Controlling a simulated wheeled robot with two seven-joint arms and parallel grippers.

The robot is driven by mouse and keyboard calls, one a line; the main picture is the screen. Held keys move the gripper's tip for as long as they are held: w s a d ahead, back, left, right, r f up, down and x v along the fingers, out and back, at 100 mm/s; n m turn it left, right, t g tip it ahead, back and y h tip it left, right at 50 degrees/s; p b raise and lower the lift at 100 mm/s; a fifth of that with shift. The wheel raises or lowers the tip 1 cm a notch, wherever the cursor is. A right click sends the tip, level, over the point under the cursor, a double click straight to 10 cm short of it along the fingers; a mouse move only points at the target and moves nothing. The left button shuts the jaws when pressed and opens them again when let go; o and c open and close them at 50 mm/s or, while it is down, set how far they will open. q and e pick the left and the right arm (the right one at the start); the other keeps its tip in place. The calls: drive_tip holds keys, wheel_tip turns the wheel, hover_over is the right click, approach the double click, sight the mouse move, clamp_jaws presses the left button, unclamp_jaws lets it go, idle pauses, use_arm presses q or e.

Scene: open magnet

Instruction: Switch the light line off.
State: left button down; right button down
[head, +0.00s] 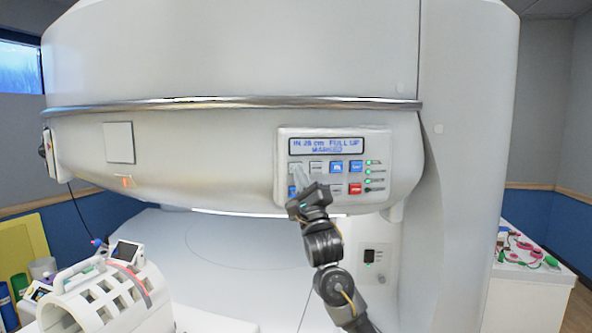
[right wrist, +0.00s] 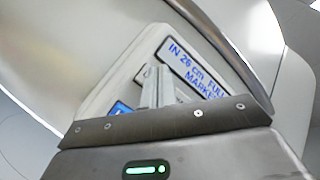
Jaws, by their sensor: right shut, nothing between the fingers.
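The control panel (head: 283,150) is on the front of the large white magnet. Its display (head: 325,146) reads "IN 26 cm FULL UP" and "MARKED". Below are white, blue and red buttons, with lit green lamps (head: 368,171) at the right. The button labels are too small to read surely. My right gripper (head: 299,174) is shut and empty, its fingertips in front of the panel's left buttons, hiding part of them. In the right wrist view its fingers (right wrist: 157,88) point at the panel beside the display (right wrist: 193,66); contact cannot be told. My left gripper is out of view.
A slotted white coil (head: 100,297) stands at the lower left. A white cabinet (head: 530,285) with coloured items is at the right. Space in front of the panel looks clear except for my arm.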

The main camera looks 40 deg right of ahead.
idle(0.7)
drive_tip(key=shift+w+d, duration=0.2)
drive_tip(key=shift+w, duration=0.2)
drive_tip(key=shift+w+d, duration=0.25)
drive_tip(key=shift+w, duration=0.15)
idle(0.7)
drive_tip(key=shift+s+a, duration=0.1)
drive_tip(key=shift+s, duration=0.05)
drive_tip(key=shift+s+a, duration=0.35)
drive_tip(key=shift+s, duration=0.3)
drive_tip(key=shift+s+a+p, duration=0.15)
drive_tip(key=shift+s+a, duration=0.25)
drive_tip(key=shift+s, duration=0.3)
drive_tip(key=shift+s+a+p, duration=0.2)
drive_tip(key=shift+s+a, duration=0.2)
drive_tip(key=shift+s, duration=0.35)
drive_tip(key=shift+s+a+p, duration=0.15)
drive_tip(key=shift+s+a, duration=0.25)
drive_tip(key=shift+s, duration=0.3)
